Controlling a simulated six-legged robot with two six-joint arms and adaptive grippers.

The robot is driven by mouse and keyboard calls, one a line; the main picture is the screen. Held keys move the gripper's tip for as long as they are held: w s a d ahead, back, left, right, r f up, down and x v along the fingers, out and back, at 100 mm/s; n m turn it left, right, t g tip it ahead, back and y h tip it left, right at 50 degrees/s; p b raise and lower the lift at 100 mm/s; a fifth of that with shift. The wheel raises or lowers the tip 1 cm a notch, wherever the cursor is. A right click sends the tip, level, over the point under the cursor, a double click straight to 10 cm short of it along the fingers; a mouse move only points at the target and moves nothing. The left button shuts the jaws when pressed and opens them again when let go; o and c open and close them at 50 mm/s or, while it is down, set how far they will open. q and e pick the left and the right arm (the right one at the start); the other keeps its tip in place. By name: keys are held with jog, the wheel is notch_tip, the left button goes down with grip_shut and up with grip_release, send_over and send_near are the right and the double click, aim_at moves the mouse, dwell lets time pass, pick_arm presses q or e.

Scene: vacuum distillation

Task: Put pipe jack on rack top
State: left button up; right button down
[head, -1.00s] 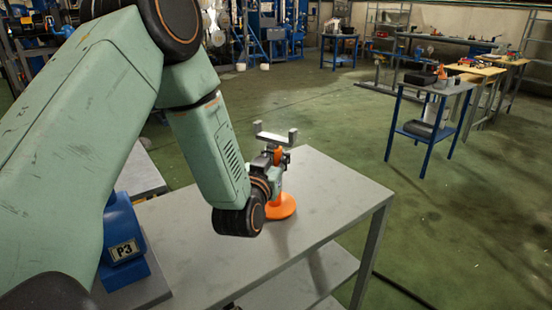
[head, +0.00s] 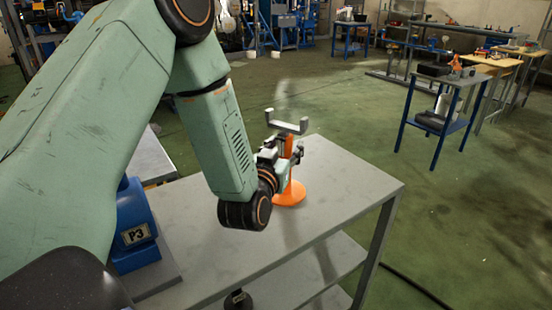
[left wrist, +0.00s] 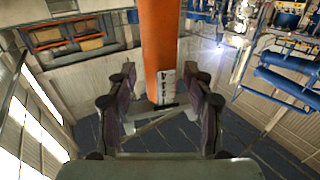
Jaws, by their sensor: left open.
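The pipe jack has an orange round base (head: 290,195), an orange post and a grey U-shaped head (head: 287,124). It stands upright on the grey rack top (head: 345,190), near the far edge. My left gripper (head: 284,160) is at the post, below the head, and partly hides it. In the left wrist view the orange post (left wrist: 160,45) comes down between the two spread fingers of my left gripper (left wrist: 160,108), with gaps on both sides. A white label shows on the post. My right gripper is not in view.
A blue machine part marked P3 (head: 136,235) is at the left end of the rack. A lower shelf (head: 320,270) lies under the top. The right part of the top is bare. A blue-framed table (head: 437,123) stands farther off across open green floor.

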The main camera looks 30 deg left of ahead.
pick_arm(q)
jog(key=v, duration=1)
